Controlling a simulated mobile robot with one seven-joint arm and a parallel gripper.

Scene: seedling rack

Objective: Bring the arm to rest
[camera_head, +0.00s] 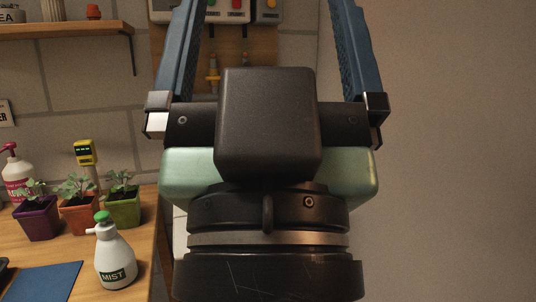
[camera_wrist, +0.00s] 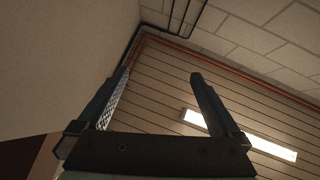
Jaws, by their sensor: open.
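My gripper (camera_head: 264,50) fills the middle of the head view, close to the camera. Its two blue fingers point up and stand wide apart, with nothing between them. The fingertips run out of the top of the head view. In the wrist view my gripper (camera_wrist: 160,80) is also open and empty, and the camera faces the ceiling and upper walls.
On the wooden bench (camera_head: 140,270) at the left stand a purple pot (camera_head: 38,222), an orange pot (camera_head: 80,216) and a green pot (camera_head: 122,209) with seedlings. A mist bottle (camera_head: 114,260) stands before them. A shelf (camera_head: 70,29) is above. The right side is bare wall.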

